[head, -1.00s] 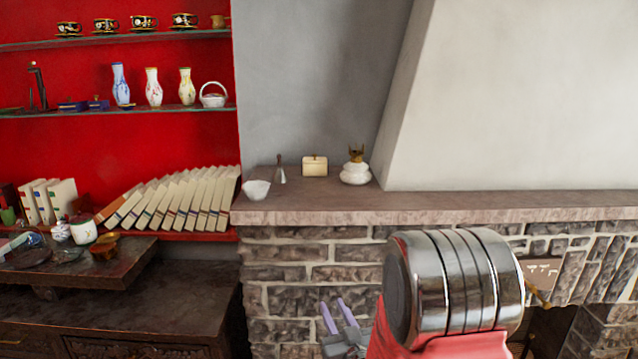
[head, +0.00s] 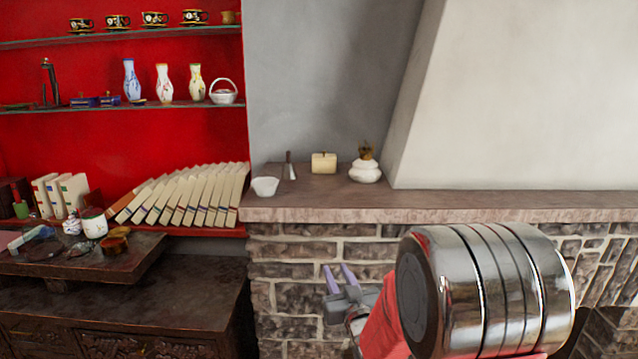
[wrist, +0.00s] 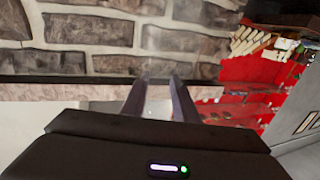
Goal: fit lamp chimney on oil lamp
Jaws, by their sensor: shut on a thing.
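The oil lamp (head: 366,172) stands upright on the stone mantel, with a round white body and a brass-coloured burner on top. No chimney shows on it. My gripper (head: 339,273) is in front of the brick face, below the mantel edge and below the lamp in the picture. Its two fingers also show in the wrist view (wrist: 160,84), a small gap apart. They are shut on the lamp chimney, whose clear glass barely shows; a faint pale haze lies between and beyond the fingertips. I cannot make out the chimney's outline or tilt.
On the mantel (head: 450,207), left of the lamp, stand a cream box (head: 324,163), a small pointed metal thing (head: 290,166) and a white bowl (head: 265,187). The sloping white hood (head: 510,100) rises to the lamp's right. Leaning books (head: 190,195) fill the red shelf at left.

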